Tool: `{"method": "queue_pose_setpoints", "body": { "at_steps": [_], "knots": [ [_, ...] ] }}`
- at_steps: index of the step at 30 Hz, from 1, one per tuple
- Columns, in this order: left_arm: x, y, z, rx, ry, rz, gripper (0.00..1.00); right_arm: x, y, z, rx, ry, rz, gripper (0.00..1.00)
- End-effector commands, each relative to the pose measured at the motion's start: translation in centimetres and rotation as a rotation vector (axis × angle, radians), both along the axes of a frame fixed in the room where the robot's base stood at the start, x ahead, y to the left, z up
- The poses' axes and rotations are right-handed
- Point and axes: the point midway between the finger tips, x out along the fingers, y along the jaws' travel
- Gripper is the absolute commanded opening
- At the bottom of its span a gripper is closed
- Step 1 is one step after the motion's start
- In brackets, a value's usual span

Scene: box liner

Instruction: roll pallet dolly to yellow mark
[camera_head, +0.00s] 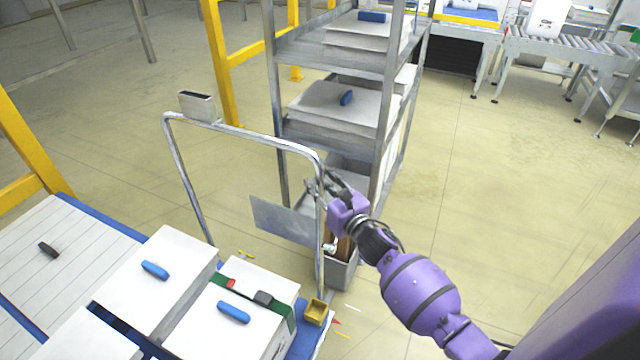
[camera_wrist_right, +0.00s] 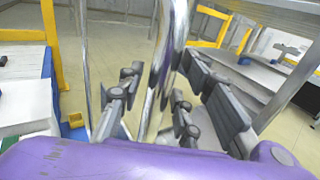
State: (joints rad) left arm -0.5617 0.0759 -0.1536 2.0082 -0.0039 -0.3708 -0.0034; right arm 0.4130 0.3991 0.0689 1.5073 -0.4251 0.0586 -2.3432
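The pallet dolly has a tall metal tube handle (camera_head: 245,133) and a blue deck (camera_head: 306,343) at the lower left, carrying white boxes (camera_head: 162,275). My right gripper (camera_head: 322,186) is at the handle's right upright. In the right wrist view the upright (camera_wrist_right: 164,65) passes between the spread fingers of my right gripper (camera_wrist_right: 165,105). The fingers look open around the tube; firm contact does not show. My left gripper is in neither view. I cannot make out a clear yellow floor mark.
A grey shelf rack (camera_head: 383,130) with white boxes stands just behind the handle. A grey bin (camera_head: 343,272) is below my gripper. Yellow posts (camera_head: 222,65) stand behind. Open floor (camera_head: 500,180) lies to the right, with roller conveyors (camera_head: 560,48) at the far right.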

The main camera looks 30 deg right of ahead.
Motion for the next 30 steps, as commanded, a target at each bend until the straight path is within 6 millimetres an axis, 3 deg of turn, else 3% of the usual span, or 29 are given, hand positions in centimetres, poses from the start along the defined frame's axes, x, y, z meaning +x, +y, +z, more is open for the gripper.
{"method": "queue_pose_setpoints", "body": {
  "at_steps": [1,6,28,29,30],
  "knots": [
    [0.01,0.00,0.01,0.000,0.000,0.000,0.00,-0.01,0.00,0.00,0.000,0.000,0.000,0.22],
    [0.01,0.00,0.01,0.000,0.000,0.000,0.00,-0.02,0.01,0.00,0.000,0.000,0.000,0.00],
    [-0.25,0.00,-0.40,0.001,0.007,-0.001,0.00,-0.39,0.55,-0.13,0.002,0.001,0.004,0.00],
    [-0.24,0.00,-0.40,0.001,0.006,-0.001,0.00,-0.39,0.55,-0.14,0.002,0.001,0.004,0.23],
    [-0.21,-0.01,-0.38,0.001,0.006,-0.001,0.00,-0.39,0.54,-0.15,0.002,0.001,0.003,0.28]
  ]
}}
